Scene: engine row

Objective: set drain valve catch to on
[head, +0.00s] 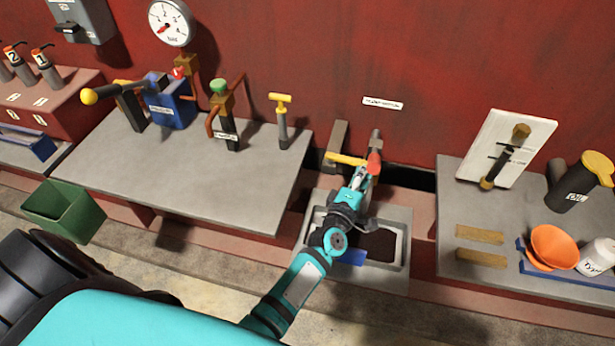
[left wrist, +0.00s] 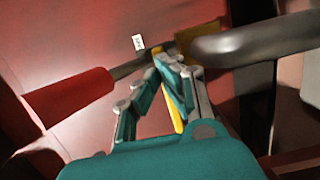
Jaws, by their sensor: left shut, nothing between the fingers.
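The drain valve stands behind the grey sink, with a brass-coloured body and a red-gripped lever (head: 375,163). A yellow bar (head: 345,160), which looks like its catch, lies across in front of the body. My left gripper (head: 361,174) is shut and empty, right at the yellow bar and just below the red grip. In the left wrist view the yellow bar (left wrist: 168,88) runs behind my fingertips (left wrist: 162,62), and the red grip (left wrist: 72,98) is to the left. I cannot tell whether the fingers touch the bar. My right gripper is out of view.
The grey sink (head: 404,235) is under my left arm. A bench (head: 190,180) with several valves and levers stands left. A bench (head: 455,205) with a white switch panel (head: 530,135), an oil can (head: 575,185) and an orange bowl (head: 553,247) stands right.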

